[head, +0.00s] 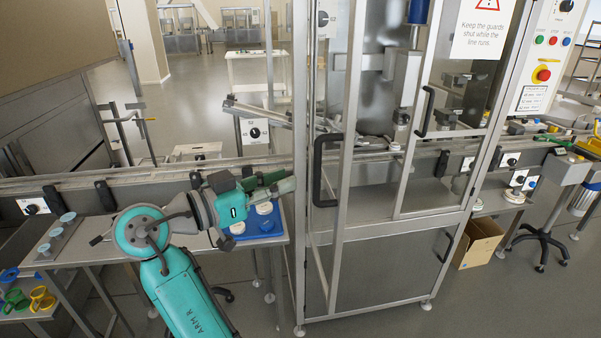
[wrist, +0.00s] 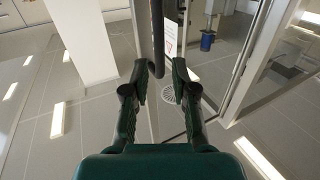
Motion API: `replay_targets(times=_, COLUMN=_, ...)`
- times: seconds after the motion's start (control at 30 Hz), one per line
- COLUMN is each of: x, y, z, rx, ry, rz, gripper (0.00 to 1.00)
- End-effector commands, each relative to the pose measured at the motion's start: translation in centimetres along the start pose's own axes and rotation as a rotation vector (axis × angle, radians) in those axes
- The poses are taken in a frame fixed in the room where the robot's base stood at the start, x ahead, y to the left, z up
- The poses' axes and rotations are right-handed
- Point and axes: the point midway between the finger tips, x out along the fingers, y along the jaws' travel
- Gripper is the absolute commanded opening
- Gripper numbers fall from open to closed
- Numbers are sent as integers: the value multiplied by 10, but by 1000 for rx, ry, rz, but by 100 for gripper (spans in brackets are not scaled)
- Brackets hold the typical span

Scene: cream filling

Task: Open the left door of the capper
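The capper is the tall metal cabinet with glazed doors in the middle of the head view. Its left door (head: 345,150) appears swung outward, its framed edge standing toward me. The door's black bow handle (head: 318,172) sticks out to the left. My gripper (head: 284,180) is open and empty just left of the handle, with a small gap between them. In the wrist view my gripper (wrist: 159,68) shows its two green fingers spread. The handle (wrist: 157,30) hangs ahead between the fingertips, and the door's glass and frame (wrist: 250,60) lie to the right.
The right door (head: 445,110) of the capper looks shut. A conveyor (head: 90,187) runs behind my arm and through the capper. A side table with a blue tray (head: 275,239) stands below my gripper. A cardboard box (head: 480,243) sits on the floor at right.

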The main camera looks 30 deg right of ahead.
Motion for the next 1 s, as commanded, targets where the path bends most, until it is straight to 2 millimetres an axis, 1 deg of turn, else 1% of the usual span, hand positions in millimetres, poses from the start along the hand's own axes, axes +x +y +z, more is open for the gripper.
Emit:
replay_targets(times=0.03, x=-9, y=-1, z=0, rx=0, ry=0, rz=-3, gripper=26)
replay_targets(times=0.1, x=-19, y=0, z=0, rx=-1, ry=0, rz=-2, gripper=26)
replay_targets(times=0.2, x=-28, y=0, z=0, rx=0, ry=-1, rz=-1, gripper=26)
replay_targets(times=0.3, x=-34, y=0, z=0, rx=0, ry=0, rz=-1, gripper=26)
replay_targets(times=0.8, x=-34, y=0, z=1, rx=-3, ry=1, rz=-2, gripper=26)
replay_targets(times=0.87, x=-33, y=-1, z=7, rx=-16, ry=6, rz=-13, gripper=26)
replay_targets(times=0.93, x=-28, y=-4, z=18, rx=-46, ry=18, rz=-39, gripper=26)
replay_targets(times=1.0, x=-21, y=-9, z=36, rx=-94, ry=36, rz=-82, gripper=26)
